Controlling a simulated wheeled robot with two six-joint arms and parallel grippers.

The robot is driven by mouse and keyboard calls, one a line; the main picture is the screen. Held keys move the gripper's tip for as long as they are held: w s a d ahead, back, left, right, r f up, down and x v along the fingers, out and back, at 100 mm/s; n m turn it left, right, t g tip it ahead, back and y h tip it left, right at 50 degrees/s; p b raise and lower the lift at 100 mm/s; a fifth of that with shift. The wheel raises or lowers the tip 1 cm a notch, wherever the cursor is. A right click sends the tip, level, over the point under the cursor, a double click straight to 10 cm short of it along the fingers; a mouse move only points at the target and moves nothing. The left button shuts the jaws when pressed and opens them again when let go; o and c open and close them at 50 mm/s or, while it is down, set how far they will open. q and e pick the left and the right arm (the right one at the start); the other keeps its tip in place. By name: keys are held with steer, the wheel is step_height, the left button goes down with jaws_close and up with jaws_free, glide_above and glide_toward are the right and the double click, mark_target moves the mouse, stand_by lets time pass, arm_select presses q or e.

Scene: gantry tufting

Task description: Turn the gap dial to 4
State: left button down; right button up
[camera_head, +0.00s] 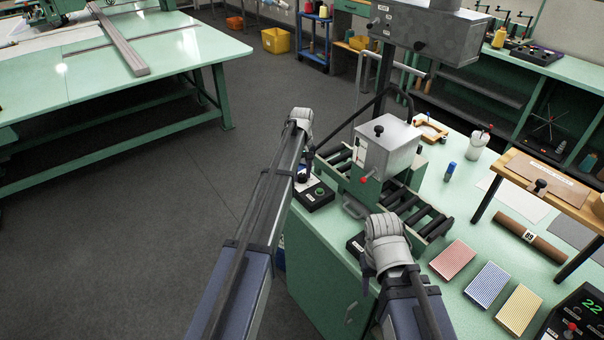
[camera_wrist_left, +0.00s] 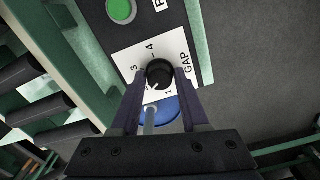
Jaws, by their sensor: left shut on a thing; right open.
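The gap dial (camera_wrist_left: 159,73) is a black round knob on a white plate (camera_wrist_left: 128,62) marked GAP, with 1, 3 and 4 readable. Its white pointer mark faces down-left in the left wrist view, away from the 4, between the 1 and 3 sides. My left gripper (camera_wrist_left: 157,82) is shut on the dial, one finger on each side. In the head view my left gripper (camera_head: 301,176) is at the left side of the roller machine (camera_head: 387,146); the dial is hidden there. My right gripper (camera_head: 368,264) is open and empty at the machine's front.
A green button (camera_wrist_left: 121,10) sits beside the dial plate; its control box (camera_head: 315,195) is at the bench edge. A blue round thing (camera_wrist_left: 160,108) shows beneath the fingers. Coloured cards (camera_head: 487,285), a brown roll (camera_head: 530,238) and a small raised stand (camera_head: 548,180) occupy the bench's right.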

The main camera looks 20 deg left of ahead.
arm_select(q)
steer(key=shift+m, duration=0.3)
steer(key=m, duration=0.5)
steer(key=shift+m, duration=0.4)
steer(key=m, duration=1.1)
steer(key=shift+m, duration=3.3)
steer(key=shift+c, duration=2.1)
jaws_free()
